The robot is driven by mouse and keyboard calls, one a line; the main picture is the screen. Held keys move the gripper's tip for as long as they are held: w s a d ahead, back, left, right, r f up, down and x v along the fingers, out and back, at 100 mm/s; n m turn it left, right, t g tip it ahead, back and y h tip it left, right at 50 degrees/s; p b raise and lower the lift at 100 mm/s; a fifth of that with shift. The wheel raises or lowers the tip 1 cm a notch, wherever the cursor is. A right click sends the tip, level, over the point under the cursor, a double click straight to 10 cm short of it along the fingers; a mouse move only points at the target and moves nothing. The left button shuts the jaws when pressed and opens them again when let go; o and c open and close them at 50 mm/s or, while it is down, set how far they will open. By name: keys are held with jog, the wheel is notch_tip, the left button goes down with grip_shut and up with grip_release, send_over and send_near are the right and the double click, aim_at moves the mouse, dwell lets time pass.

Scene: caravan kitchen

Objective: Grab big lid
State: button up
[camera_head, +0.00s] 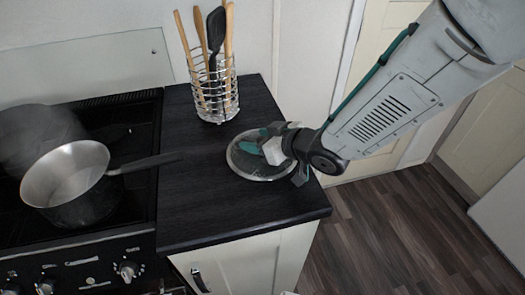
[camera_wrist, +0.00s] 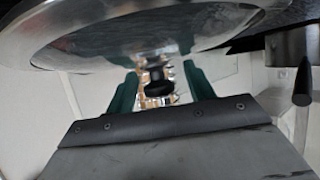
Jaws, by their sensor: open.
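The big lid (camera_head: 243,169) is round and see-through with a shiny metal rim. It lies flat on the black worktop, right of the hob. In the wrist view the lid (camera_wrist: 60,35) fills the top of the picture, and its dark knob (camera_wrist: 158,84) points down. My gripper (camera_head: 266,146) is over the lid, reaching in from the right. In the wrist view the green fingers of my gripper (camera_wrist: 161,88) are open. One shows on each side of the knob, with a gap on both sides. The arm hides part of the lid in the head view.
A wire utensil holder (camera_head: 215,92) with wooden and black utensils stands behind the lid. A steel saucepan (camera_head: 67,172) is on the hob, its handle (camera_head: 145,163) reaching over the worktop. A dark pan (camera_head: 38,135) is behind it. The worktop (camera_head: 205,215) in front is clear.

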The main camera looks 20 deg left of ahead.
jog(key=shift+w+a+f, duration=0.1)
jog(key=shift+a+f, duration=0.05)
jog(key=shift+a, duration=0.05)
grip_shut()
jog(key=shift+r, duration=0.2)
